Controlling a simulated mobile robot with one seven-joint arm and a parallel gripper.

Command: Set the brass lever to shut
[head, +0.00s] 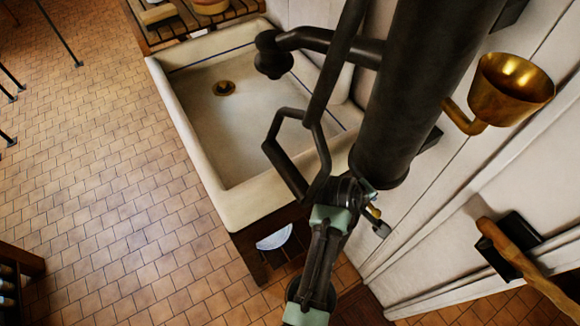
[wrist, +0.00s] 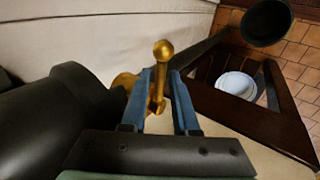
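The brass lever (wrist: 161,62) shows in the wrist view as a short rod with a round knob, its brass base partly behind my left finger. My gripper (wrist: 162,88) has its two blue fingers on either side of the rod, with the knob sticking out past the tips. Whether the fingers press on the rod or stand slightly apart from it cannot be told. In the head view, my gripper (head: 366,203) is at the lower end of the thick dark pipe (head: 418,80), where a small bit of brass (head: 373,211) shows. My arm hides most of the lever there.
A pale sink (head: 190,120) with a brass drain stands left of the pipe. A brass funnel cup (head: 505,90) and a wooden handle (head: 525,262) are on the wall at right. A white bowl (wrist: 237,85) sits in the dark wooden rack below. Tiled floor is open at left.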

